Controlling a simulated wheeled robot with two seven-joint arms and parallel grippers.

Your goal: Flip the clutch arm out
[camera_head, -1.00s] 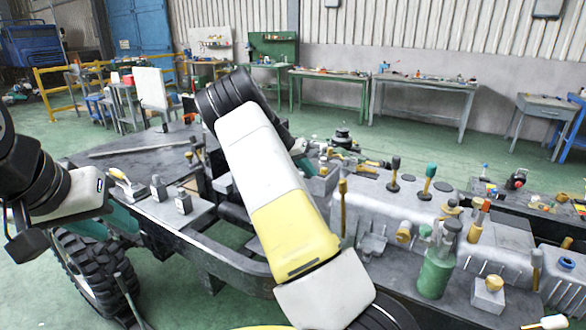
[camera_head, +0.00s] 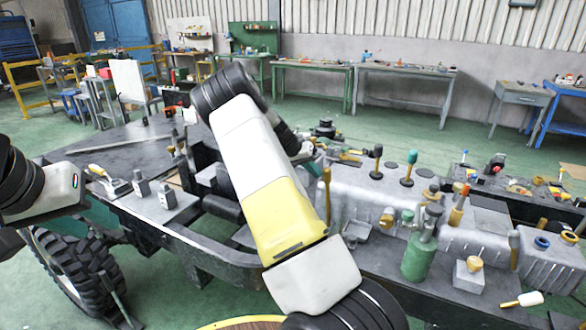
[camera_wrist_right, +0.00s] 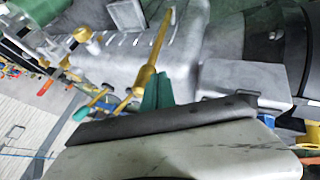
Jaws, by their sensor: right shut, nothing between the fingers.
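A yellow upright lever (camera_head: 326,192), which looks like the clutch arm, stands beside the grey gearbox casing (camera_head: 350,190) on the chassis. In the right wrist view a long yellow rod (camera_wrist_right: 158,48) with a yellow crosspiece lies just past the fingertips; whether they touch it I cannot tell. My right gripper (camera_wrist_right: 157,90) has its teal fingers together and empty. In the head view the right gripper (camera_head: 308,153) is partly hidden behind my forearm. My left gripper (camera_head: 88,222) is low at the left, by the chassis edge, its fingers partly hidden.
The dark chassis frame (camera_head: 205,250) runs across the view, with a large tyre (camera_head: 75,265) at the left. A green bottle-shaped part (camera_head: 420,256) and several small knobbed parts crowd the right side. Workbenches (camera_head: 405,70) stand along the far wall, with open green floor before them.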

